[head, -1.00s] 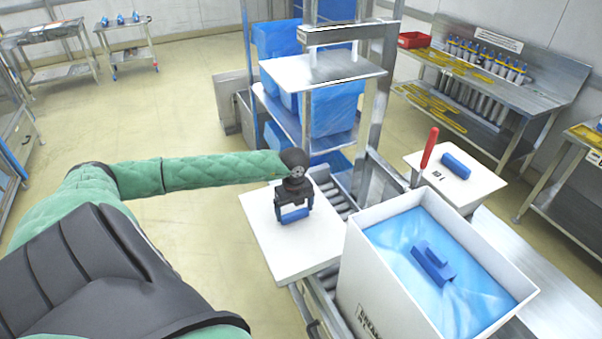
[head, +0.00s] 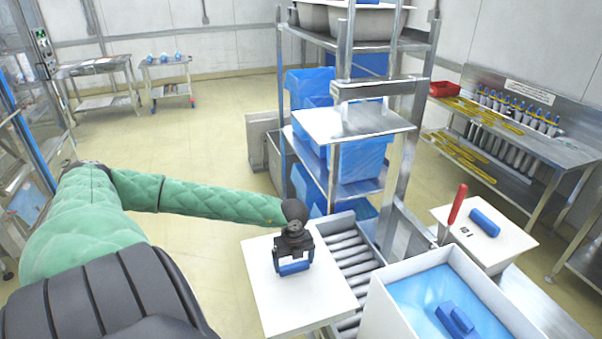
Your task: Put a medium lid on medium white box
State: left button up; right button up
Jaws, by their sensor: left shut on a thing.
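My left gripper (head: 293,266) is shut on the blue handle (head: 294,268) of a flat white square lid (head: 305,305). The lid is roughly level, beside the roller conveyor and left of the box; I cannot tell its exact height. A white box (head: 377,312) with a blue liner (head: 415,285) stands at the lower right, partly cut off by the frame edge. A blue handle-shaped piece (head: 455,318) lies inside it on the liner. My right gripper is not in view.
A second white lid (head: 510,240) with a blue handle (head: 484,222) lies behind the box, near a red-handled tool (head: 455,205). A metal rack (head: 385,190) with blue-lined boxes stands behind the conveyor (head: 345,245). A workbench (head: 550,150) is at right.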

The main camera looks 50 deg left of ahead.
pick_arm(q)
jog(key=shift+s+a+r+p, duration=0.1)
jog(key=shift+s+a+p, duration=0.15)
jog(key=shift+s, duration=0.3)
jog(key=shift+s+a+r+p, duration=0.2)
jog(key=shift+s+p, duration=0.15)
jog(key=shift+s, duration=0.2)
jog(key=shift+s+a+r+p, duration=0.1)
jog(key=shift+s+a+p, duration=0.15)
jog(key=shift+s, duration=0.3)
jog(key=shift+s+a+f, duration=0.15)
jog(key=shift+s, duration=0.2)
jog(key=shift+s+a, duration=0.25)
jog(key=shift+s, duration=0.55)
jog(key=shift+r, duration=0.2)
jog(key=shift+a+r, duration=0.1)
jog(key=shift+r, duration=0.5)
notch_tip(320, 180, up, 13)
jog(key=shift+f+b, duration=0.15)
jog(key=shift+b, duration=0.15)
notch_tip(320, 180, up, 14)
send_over(281, 268)
jog(key=s, duration=0.2)
jog(key=shift+w+a, duration=0.15)
jog(key=shift+a, duration=0.15)
